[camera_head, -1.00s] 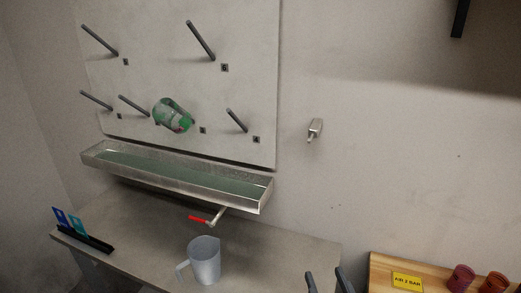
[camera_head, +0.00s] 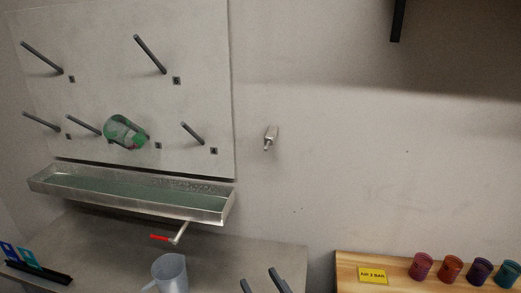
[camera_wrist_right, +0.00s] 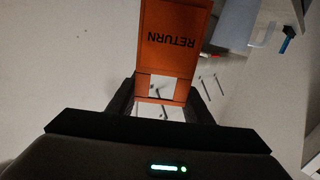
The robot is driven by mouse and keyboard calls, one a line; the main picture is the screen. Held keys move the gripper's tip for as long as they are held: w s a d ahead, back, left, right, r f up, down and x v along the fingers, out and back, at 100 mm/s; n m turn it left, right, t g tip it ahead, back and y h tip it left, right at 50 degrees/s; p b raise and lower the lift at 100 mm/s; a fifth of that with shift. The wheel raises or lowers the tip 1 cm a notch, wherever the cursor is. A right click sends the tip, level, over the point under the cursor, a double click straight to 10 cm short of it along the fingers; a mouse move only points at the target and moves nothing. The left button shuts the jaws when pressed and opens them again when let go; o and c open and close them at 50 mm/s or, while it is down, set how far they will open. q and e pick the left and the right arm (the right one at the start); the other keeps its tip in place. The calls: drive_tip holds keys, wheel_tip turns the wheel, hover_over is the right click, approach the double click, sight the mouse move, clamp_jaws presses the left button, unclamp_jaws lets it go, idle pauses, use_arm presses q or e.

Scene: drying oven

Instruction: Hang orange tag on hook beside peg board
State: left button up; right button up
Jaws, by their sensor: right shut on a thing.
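The metal hook (camera_head: 271,137) is fixed to the wall, right of the pale peg board (camera_head: 207,70), and is empty. The orange tag (camera_wrist_right: 172,55) fills the top middle of the right wrist view. It has the word RETURN, upside down in that view, and an opening at its near end. My right gripper (camera_wrist_right: 160,103) is shut on this near end, one dark finger on each side. In the head view only the fingertips of my right gripper (camera_head: 262,277) show at the bottom edge, below the hook; the tag is hidden there. My left gripper is out of view.
A metal trough (camera_head: 130,192) runs below the board, with a red-handled tap (camera_head: 168,238) under it. A jug (camera_head: 170,272) stands on the counter. Several coloured cups (camera_head: 451,269) stand on a wooden top (camera_head: 345,270) at right. The wall around the hook is clear.

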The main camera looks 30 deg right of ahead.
use_arm(q)
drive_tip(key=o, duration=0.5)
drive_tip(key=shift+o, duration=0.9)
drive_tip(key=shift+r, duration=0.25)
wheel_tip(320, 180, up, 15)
drive_tip(key=p, duration=1.5)
drive_tip(key=shift+p, duration=0.3)
use_arm(e)
drive_tip(key=w+d+r+m+g+h, duration=0.1)
drive_tip(key=w+d+r+m+h, duration=0.2)
drive_tip(key=r, duration=1)
drive_tip(key=w+d+r+m+g+h, duration=0.2)
drive_tip(key=w+d+r+m+h, duration=0.1)
drive_tip(key=w+r+h, duration=0.4)
drive_tip(key=w+r+m, duration=0.1)
drive_tip(key=w+r, duration=0.2)
drive_tip(key=r, duration=0.3)
drive_tip(key=shift+w+d+r+g+h, duration=0.2)
drive_tip(key=shift+r+g+h, duration=0.1)
drive_tip(key=shift+h, duration=0.1)
